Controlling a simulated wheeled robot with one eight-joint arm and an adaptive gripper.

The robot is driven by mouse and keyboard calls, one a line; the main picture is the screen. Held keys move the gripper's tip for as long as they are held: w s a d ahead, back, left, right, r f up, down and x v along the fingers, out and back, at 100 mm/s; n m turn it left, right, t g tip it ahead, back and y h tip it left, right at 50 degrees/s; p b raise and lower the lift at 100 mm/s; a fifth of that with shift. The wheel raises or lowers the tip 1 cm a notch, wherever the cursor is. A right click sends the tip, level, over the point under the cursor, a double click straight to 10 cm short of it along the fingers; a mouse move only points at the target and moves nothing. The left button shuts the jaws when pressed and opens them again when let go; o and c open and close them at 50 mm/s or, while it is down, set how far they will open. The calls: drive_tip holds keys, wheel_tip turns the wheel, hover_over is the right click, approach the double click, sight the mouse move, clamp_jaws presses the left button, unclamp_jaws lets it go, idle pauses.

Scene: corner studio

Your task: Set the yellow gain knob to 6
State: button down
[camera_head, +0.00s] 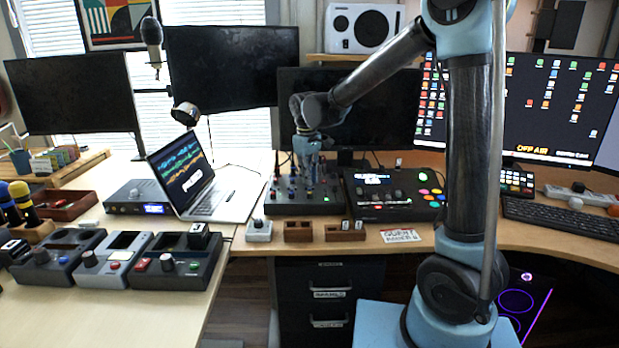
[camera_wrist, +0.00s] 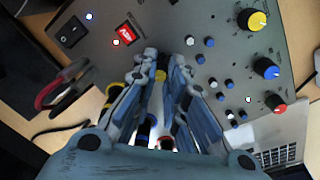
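The mixer (camera_head: 305,200) stands on the desk at the centre of the head view, with rows of small knobs. I cannot tell which is the gain knob, and no dial numbers are readable.
Large blue (camera_wrist: 265,68) and red (camera_wrist: 275,103) knobs line up below the large yellow one. A red switch (camera_wrist: 125,35) is left of the fingers. The open laptop (camera_head: 205,185) stands left of the mixer, and a pad controller (camera_head: 395,192) stands right.

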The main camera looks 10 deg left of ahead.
drive_tip(key=shift+w+m, duration=0.1)
drive_tip(key=shift+m, duration=1)
drive_tip(key=c, duration=1.8)
unclamp_jaws()
drive_tip(key=shift+c, duration=0.2)
wheel_tip(320, 180, up, 12)
drive_tip(key=shift+s+a, duration=0.2)
